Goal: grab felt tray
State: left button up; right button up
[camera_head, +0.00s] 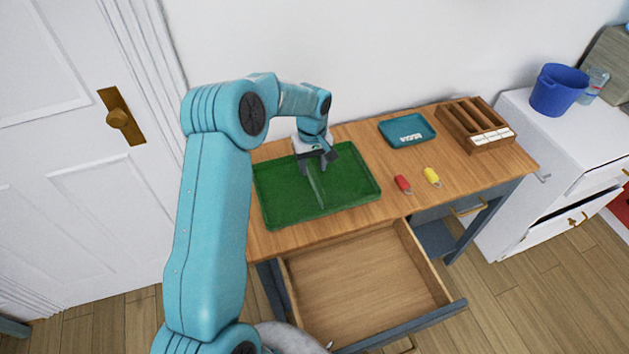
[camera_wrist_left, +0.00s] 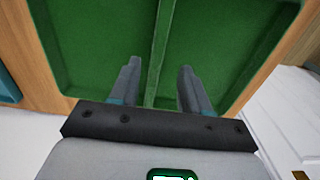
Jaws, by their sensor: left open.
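The green felt tray (camera_head: 340,184) lies flat on the left part of the wooden desk. A raised divider runs across its middle, splitting it into two empty compartments. My left gripper (camera_head: 313,172) reaches down over the tray near its back edge. In the left wrist view, the open fingers (camera_wrist_left: 160,75) stand on either side of the tray's divider (camera_wrist_left: 161,50), with a gap between them. I cannot tell whether they touch it. The tray's green floor (camera_wrist_left: 95,45) also shows there. My right gripper does not show.
An open, empty drawer (camera_head: 360,285) sticks out below the desk (camera_head: 375,140). Behind are a teal tray (camera_head: 390,131) and a wooden organizer (camera_head: 460,124). A blue bucket (camera_head: 556,90) stands on the white cabinet.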

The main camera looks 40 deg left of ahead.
aim_at(313, 174)
pick_arm(q)
jog(key=f+p, duration=0.1)
jog(key=f, duration=0.3)
jog(key=shift+w+a+f+p, duration=0.1)
jog(key=shift+w+f+p, duration=0.1)
jog(key=shift+f+p, duration=0.15)
jog(key=shift+w+f, duration=0.1)
jog(key=shift+f, duration=0.3)
grip_shut()
jog(key=shift+r, duration=0.15)
